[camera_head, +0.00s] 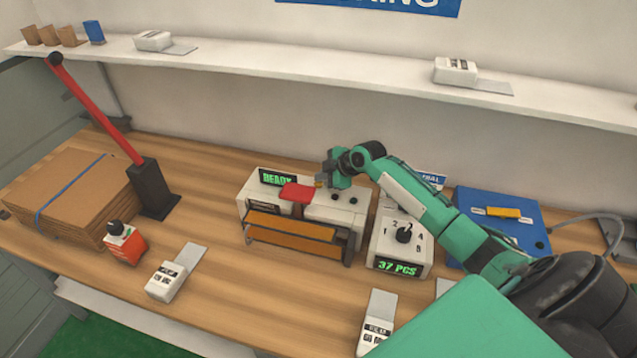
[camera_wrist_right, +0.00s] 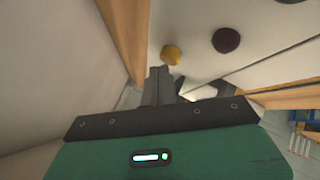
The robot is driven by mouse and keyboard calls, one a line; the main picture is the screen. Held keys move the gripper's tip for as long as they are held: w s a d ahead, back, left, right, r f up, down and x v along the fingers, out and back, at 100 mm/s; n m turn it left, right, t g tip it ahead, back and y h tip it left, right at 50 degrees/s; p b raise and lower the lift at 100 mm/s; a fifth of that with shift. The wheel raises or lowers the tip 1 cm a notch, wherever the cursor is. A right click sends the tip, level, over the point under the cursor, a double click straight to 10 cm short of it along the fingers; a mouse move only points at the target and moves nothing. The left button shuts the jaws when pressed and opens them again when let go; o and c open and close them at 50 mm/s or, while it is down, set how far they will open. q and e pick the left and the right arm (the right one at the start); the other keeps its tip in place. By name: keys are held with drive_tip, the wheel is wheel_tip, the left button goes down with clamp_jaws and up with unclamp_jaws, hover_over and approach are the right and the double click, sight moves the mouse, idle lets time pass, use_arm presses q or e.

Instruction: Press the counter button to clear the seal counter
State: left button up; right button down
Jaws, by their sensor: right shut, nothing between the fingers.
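The white sealing machine (camera_head: 322,212) stands mid-bench with a lit green READY display (camera_head: 278,178), a red part on top and orange bars in front. My right gripper (camera_head: 324,184) is over its top, shut and empty. In the right wrist view, the shut fingers (camera_wrist_right: 160,84) point at a yellow button (camera_wrist_right: 171,54); whether they touch it I cannot tell. A dark red button (camera_wrist_right: 227,40) is to its right. Two dark buttons also show on the machine in the head view. No label shows which button is the counter's. My left gripper is not in view.
A white dial box (camera_head: 401,247) reading 37 PCS stands right of the machine, near a blue case (camera_head: 490,226). A shelf (camera_head: 330,77) runs behind.

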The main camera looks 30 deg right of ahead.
sight(322, 184)
drive_tip(key=shift+f+b, duration=0.55)
drive_tip(key=shift+f, duration=0.3)
idle(0.5)
drive_tip(key=shift+r, duration=0.1)
drive_tip(key=shift+r+p, duration=0.9)
drive_tip(key=shift+r, duration=0.35)
wheel_tip(322, 184, up, 5)
drive_tip(key=p, duration=0.3)
drive_tip(key=shift+p, duration=0.3)
drive_tip(key=shift+f, duration=0.15)
idle(0.3)
